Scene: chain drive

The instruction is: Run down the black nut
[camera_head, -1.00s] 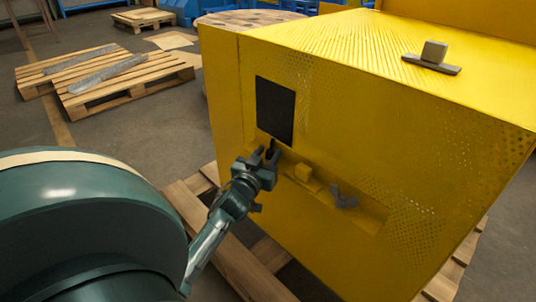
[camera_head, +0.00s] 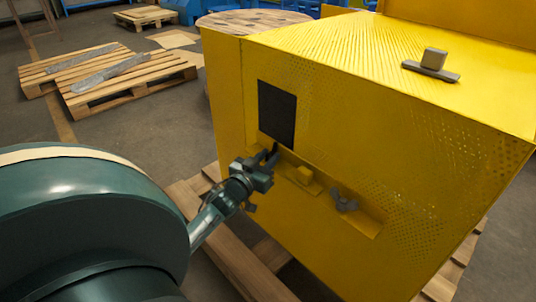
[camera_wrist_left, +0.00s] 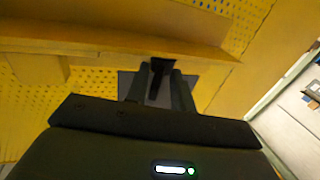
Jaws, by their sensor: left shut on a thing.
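My left gripper (camera_head: 271,156) is at the front face of the yellow housing, just below a dark square panel (camera_head: 277,114). In the left wrist view its two fingers (camera_wrist_left: 158,88) are closed around a small black piece (camera_wrist_left: 158,66), which I take to be the black nut. The piece is at the edge of a yellow ledge; its shape and any thread behind it are hidden. A dark grey winged piece (camera_head: 343,200) sits on the recessed ledge to the right of the gripper, apart from it. My right gripper is not in view.
A yellow block (camera_head: 304,174) stands on the ledge between the gripper and the winged piece. A grey knobbed bar (camera_head: 432,65) lies on the housing's top. The housing rests on a wooden pallet (camera_head: 230,245). Another pallet (camera_head: 130,85) lies on the floor at left.

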